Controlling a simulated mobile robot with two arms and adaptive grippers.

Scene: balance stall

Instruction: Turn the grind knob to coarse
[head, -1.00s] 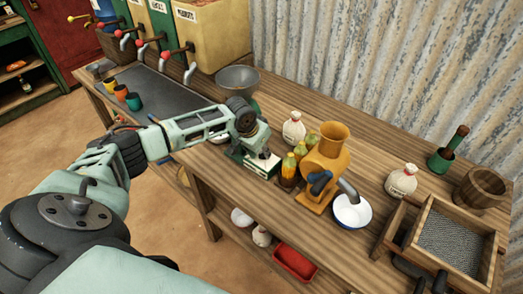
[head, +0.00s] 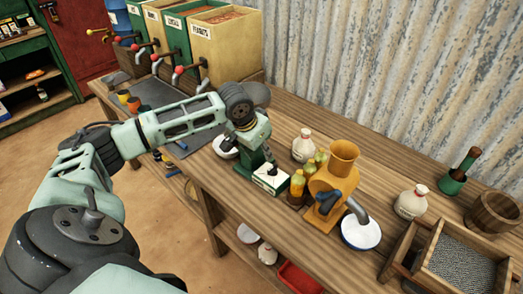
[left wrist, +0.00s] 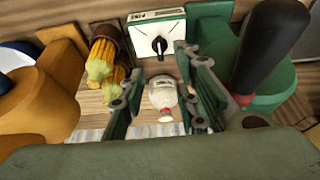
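The grind knob (left wrist: 160,45) is a small black knob on a white plate (left wrist: 136,38) with a "FINE" label at one corner. In the head view the plate (head: 265,178) faces up on a low green box beside the mill. My right gripper is not in view.
The orange mill (head: 340,162) and corn cobs (left wrist: 103,62) stand beside the plate. A green body with a black handle (left wrist: 272,45) is on its other side. Wood is bare at the table's front.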

